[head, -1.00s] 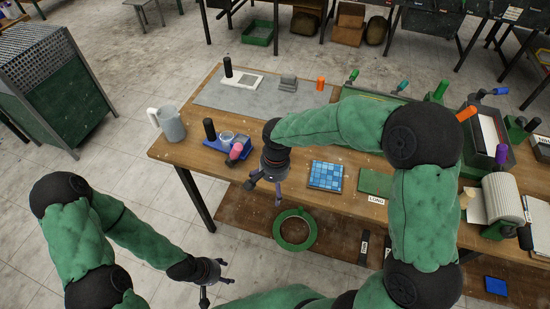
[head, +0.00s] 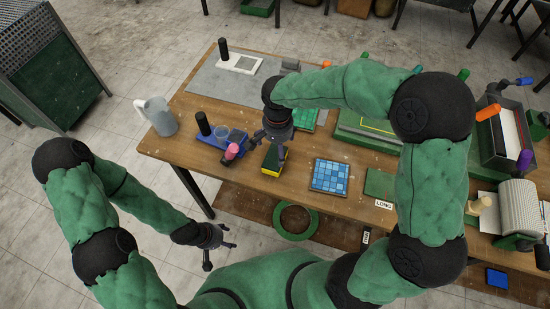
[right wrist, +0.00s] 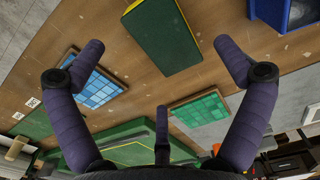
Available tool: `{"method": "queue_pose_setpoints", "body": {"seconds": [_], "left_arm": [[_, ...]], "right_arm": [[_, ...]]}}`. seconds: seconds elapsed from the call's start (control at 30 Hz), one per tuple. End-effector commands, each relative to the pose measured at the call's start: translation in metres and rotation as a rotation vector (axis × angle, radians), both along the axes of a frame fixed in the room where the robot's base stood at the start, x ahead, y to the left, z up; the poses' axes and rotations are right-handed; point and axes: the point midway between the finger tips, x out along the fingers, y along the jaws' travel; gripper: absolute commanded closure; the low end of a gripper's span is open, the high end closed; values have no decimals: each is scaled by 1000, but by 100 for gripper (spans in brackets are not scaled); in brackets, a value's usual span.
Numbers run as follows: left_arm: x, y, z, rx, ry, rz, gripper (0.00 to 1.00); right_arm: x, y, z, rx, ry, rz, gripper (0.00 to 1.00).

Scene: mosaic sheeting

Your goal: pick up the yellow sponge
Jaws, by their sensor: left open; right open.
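The yellow sponge (head: 270,162) lies on the workbench, partly hidden by my right gripper in the head view. Its yellow side shows there, below a dark green top. In the right wrist view the sponge (right wrist: 162,34) shows its green face with a thin yellow edge, ahead of the fingers. My right gripper (head: 270,147) is open and empty, over or close beside the sponge; I cannot tell the exact gap. Its spread fingers frame the right wrist view (right wrist: 158,55). My left gripper (head: 226,241) is open and empty, low in front of the bench.
A blue holder (head: 235,140) with a cup and pink-topped item stands left of the sponge. A blue mosaic tile sheet (head: 330,176) lies to the right, and a green one (right wrist: 200,108) shows in the right wrist view. A grey jug (head: 160,117) stands at the bench's left end.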

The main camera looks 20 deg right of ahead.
Motion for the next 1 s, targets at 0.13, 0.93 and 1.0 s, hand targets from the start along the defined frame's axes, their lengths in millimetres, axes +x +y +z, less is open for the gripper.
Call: {"method": "queue_pose_setpoints", "body": {"seconds": [0.13,0.93,1.0], "left_arm": [[0,0,-3,0,-1,0,39],[1,0,-16,0,-1,0,39],[1,0,-16,0,-1,0,39]], "right_arm": [[0,0,-14,1,1,0,0],[-4,-3,-67,1,0,1,6],[-4,-3,-67,1,0,1,25]]}}
